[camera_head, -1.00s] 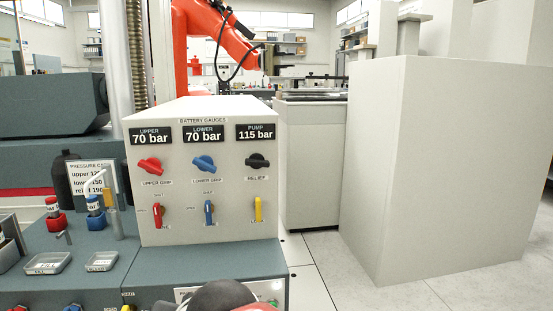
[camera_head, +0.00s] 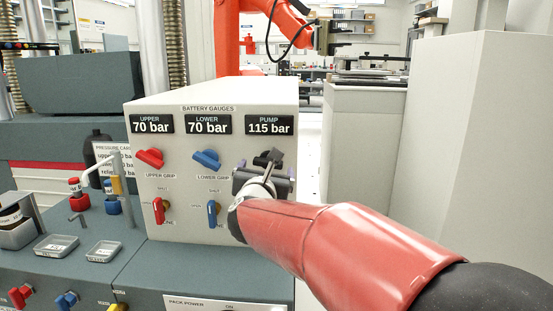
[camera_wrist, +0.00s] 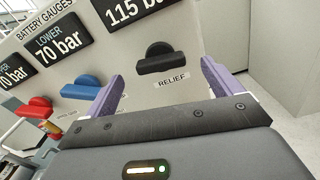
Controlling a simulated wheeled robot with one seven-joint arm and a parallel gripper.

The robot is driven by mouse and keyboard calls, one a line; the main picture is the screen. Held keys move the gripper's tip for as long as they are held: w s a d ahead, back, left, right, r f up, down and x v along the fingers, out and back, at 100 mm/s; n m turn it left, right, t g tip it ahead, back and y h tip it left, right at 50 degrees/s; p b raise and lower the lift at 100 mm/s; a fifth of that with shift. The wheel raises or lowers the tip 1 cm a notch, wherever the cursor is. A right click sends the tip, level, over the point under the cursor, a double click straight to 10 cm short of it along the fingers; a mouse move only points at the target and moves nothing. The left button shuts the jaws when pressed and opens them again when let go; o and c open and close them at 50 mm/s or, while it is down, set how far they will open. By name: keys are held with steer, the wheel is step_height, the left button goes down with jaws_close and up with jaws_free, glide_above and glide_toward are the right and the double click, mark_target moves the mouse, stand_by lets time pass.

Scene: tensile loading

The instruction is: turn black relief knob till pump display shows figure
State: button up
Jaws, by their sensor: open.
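The black relief knob (camera_wrist: 160,60) sits under the pump display in the wrist view, with the word RELIEF below it. In the head view the knob (camera_head: 268,157) is partly hidden by my gripper. The pump display (camera_head: 269,124) reads 115 bar. My gripper (camera_wrist: 157,80) is open, with one purple finger on each side of the knob's label in the wrist view. The fingers point towards the panel, and nothing is held between them. I cannot tell how far the fingertips are from the knob.
On the gauge panel (camera_head: 160,108) are a red knob (camera_head: 149,158) and a blue knob (camera_head: 206,160), under displays both reading 70 bar. Red (camera_head: 159,211) and blue (camera_head: 212,214) levers sit lower. A pressure card (camera_head: 106,158) stands left, partly covered. A pale cabinet (camera_head: 450,150) stands right.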

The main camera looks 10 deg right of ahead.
steer(key=p+x, duration=0.1)
steer(key=x, duration=0.5)
steer(key=shift+w, duration=0.2)
steer(key=c, duration=1)
